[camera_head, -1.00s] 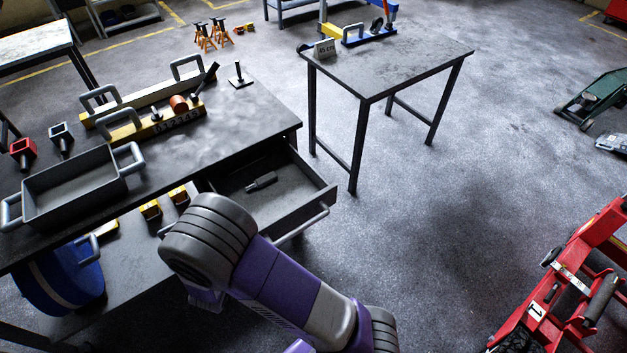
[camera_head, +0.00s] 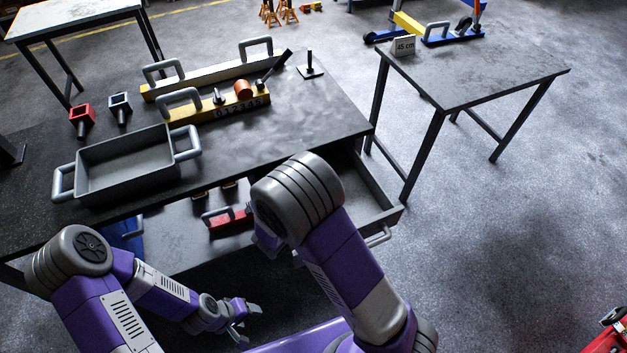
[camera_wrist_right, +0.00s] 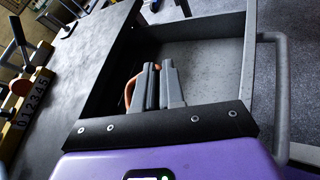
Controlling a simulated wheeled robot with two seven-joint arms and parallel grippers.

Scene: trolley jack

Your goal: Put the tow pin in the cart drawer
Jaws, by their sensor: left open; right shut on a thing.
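The cart drawer (camera_head: 386,217) is pulled out at the cart's right end. My right arm covers much of it in the head view. In the right wrist view the drawer (camera_wrist_right: 213,62) is open, and its visible floor is bare. My right gripper (camera_wrist_right: 158,72) is over the drawer, its fingers close together. A copper-coloured curved part, seemingly of the tow pin (camera_wrist_right: 128,92), shows beside the left finger; the rest is hidden, and I cannot tell whether it touches the drawer. The right gripper is hidden in the head view. My left gripper (camera_head: 243,320) is open and empty, low in front of the cart.
The cart top holds a grey tray (camera_head: 125,165), yellow bars with handles (camera_head: 205,75), red (camera_head: 82,118) and grey (camera_head: 120,105) sockets and an upright black post (camera_head: 310,65). A red part (camera_head: 230,217) lies on the lower shelf. A side table (camera_head: 480,80) stands right.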

